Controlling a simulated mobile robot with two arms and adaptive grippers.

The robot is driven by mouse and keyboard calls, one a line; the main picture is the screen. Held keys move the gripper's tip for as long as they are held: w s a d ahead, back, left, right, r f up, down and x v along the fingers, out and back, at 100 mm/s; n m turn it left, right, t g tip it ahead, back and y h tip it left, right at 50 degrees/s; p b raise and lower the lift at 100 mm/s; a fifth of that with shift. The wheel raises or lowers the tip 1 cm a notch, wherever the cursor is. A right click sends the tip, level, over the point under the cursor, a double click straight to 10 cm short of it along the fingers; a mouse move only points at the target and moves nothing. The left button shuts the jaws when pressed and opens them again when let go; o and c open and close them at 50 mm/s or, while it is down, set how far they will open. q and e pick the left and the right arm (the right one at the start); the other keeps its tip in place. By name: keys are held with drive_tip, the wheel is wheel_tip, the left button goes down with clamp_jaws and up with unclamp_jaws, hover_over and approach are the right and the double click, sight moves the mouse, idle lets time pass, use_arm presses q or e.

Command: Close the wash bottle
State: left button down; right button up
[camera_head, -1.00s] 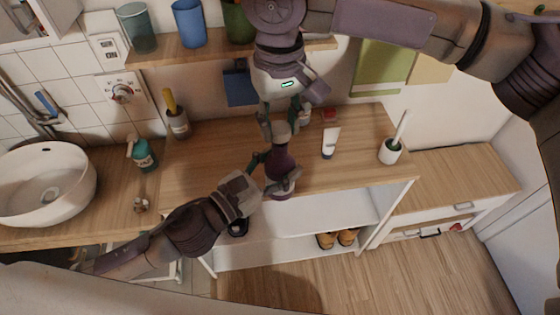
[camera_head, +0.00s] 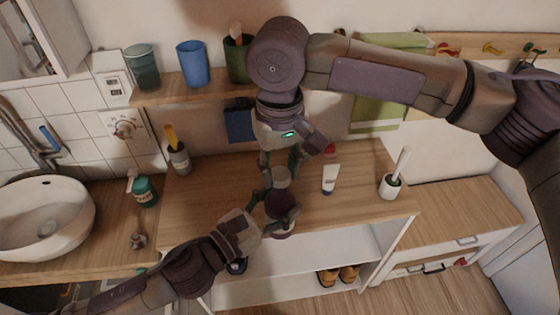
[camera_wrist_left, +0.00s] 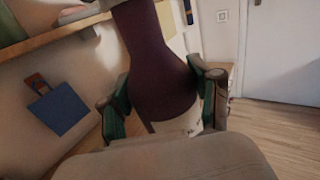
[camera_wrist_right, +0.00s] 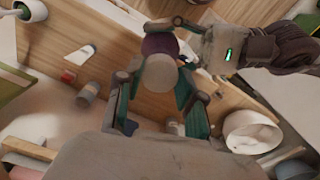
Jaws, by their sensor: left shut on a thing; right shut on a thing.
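The wash bottle (camera_head: 281,206) is purple with a pale lower part and stands roughly upright in front of the counter edge, held off the counter. My left gripper (camera_head: 277,213) is shut around its body. The left wrist view shows the purple bottle (camera_wrist_left: 160,65) between the fingers. A grey-white cap (camera_head: 280,178) is at the bottle's top, and my right gripper (camera_head: 280,170) is shut on it from above. The right wrist view shows the cap (camera_wrist_right: 160,78) between the fingers, in line with the purple body. I cannot tell whether a gap lies between cap and bottle.
A white tube (camera_head: 330,180) and a brush holder (camera_head: 391,186) stand on the wooden counter (camera_head: 220,190) behind. A teal soap bottle (camera_head: 144,190) and a sink (camera_head: 45,225) are at left. A shelf with cups (camera_head: 193,64) is above. Shoes (camera_head: 338,275) sit below.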

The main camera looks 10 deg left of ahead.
drive_tip(key=shift+f, duration=0.65)
idle(0.5)
drive_tip(key=m, duration=1.7)
drive_tip(key=shift+a, duration=0.1)
drive_tip(key=m, duration=0.5)
drive_tip(key=shift+m, duration=0.4)
drive_tip(key=o, duration=0.7)
drive_tip(key=shift+c, duration=0.2)
